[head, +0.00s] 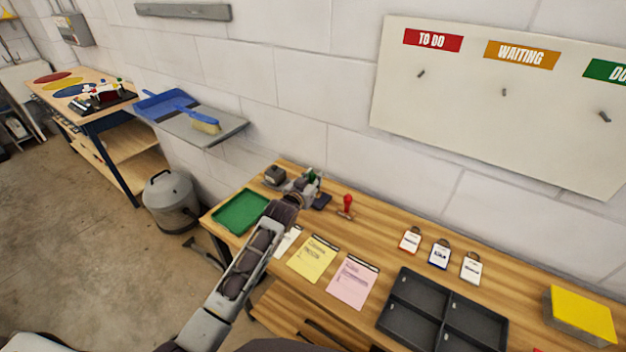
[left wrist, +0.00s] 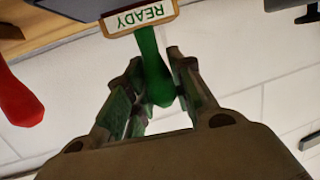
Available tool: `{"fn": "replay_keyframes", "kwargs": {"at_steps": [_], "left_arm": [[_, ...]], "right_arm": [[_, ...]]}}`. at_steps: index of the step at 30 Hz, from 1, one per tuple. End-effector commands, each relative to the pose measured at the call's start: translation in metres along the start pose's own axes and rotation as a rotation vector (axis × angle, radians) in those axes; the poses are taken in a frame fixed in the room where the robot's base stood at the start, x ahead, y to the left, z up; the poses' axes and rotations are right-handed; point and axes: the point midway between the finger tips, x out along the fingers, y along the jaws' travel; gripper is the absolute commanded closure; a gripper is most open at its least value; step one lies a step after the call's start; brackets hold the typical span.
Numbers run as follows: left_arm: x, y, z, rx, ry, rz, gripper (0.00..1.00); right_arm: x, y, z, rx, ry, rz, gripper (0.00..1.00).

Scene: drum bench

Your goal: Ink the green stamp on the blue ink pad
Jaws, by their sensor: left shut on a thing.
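My left gripper (head: 308,186) is shut on the green stamp (head: 314,176) at the back of the wooden bench. In the left wrist view my left gripper (left wrist: 152,90) has its fingers on either side of the green stamp's handle (left wrist: 154,65). The stamp's base carries a READY label. The blue ink pad (head: 322,201) is dark and sits just right of the gripper, partly hidden by it. I cannot tell whether the stamp touches the pad. My right gripper is not in view.
A red stamp (head: 347,204) stands right of the pad, close by. A dark grey block (head: 274,175) and a green tray (head: 240,211) lie to the left. Yellow (head: 313,259) and pink (head: 353,282) sheets, several tags and a black divided tray (head: 440,313) lie to the front and right.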

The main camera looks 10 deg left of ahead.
Motion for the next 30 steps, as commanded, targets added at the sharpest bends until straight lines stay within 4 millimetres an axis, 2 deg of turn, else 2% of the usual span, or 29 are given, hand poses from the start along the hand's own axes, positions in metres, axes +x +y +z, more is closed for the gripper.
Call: {"fn": "replay_keyframes", "kwargs": {"at_steps": [17, 30], "left_arm": [[0.0009, 0.0001, 0.0043, 0.0, 0.0, 0.0, 1.0], [0.0015, 0.0, 0.0075, 0.0, 0.0, 0.0, 1.0]], "right_arm": [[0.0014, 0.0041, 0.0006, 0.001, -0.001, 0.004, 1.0], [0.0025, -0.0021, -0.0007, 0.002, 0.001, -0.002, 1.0]]}}
